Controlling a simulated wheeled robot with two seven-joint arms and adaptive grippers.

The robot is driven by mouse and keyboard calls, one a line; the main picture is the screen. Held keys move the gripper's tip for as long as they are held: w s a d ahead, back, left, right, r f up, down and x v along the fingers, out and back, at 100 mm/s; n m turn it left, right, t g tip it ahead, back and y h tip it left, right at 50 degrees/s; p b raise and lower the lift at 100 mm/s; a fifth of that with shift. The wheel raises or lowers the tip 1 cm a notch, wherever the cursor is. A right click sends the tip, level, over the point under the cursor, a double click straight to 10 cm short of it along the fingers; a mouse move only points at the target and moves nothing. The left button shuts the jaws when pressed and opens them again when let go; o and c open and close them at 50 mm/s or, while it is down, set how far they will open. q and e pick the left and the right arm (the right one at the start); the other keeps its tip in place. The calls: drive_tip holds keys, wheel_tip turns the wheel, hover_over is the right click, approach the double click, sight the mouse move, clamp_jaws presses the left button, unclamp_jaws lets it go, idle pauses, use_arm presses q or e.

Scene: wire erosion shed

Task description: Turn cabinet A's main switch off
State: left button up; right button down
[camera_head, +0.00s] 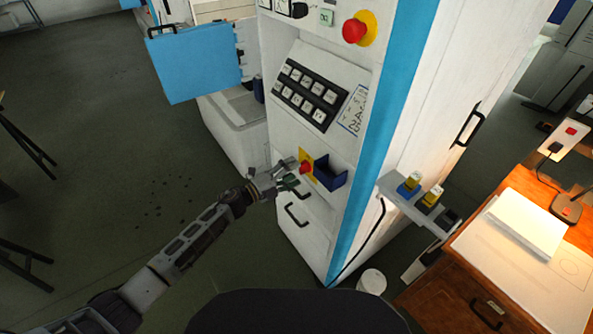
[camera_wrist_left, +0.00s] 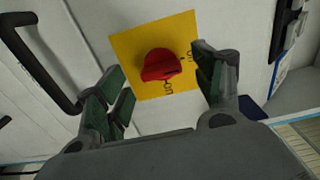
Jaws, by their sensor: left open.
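The red main switch knob (camera_head: 306,168) sits on a yellow plate (camera_head: 303,154) low on the white cabinet front (camera_head: 337,226). In the left wrist view the knob (camera_wrist_left: 160,66) shows a dark notch on its right side, and black lettering, partly upside down, is on the plate (camera_wrist_left: 125,50). My left gripper (camera_head: 285,174) is in front of the plate. In the left wrist view its green-padded fingers (camera_wrist_left: 166,90) are open, one on either side of the knob, with visible gaps. The right finger covers part of the plate's right edge. My right gripper is not in view.
A dark blue bin (camera_head: 330,173) is fixed right beside the switch. A black handle (camera_head: 296,214) is below it. A red mushroom button (camera_head: 355,30) and a keypad (camera_head: 307,95) are higher up. A small shelf (camera_head: 397,197) with yellow-topped items juts out right. Open floor lies left.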

use_arm(q)
drive_tip(key=v, duration=0.9)
drive_tip(key=shift+a, duration=0.1)
idle(0.6)
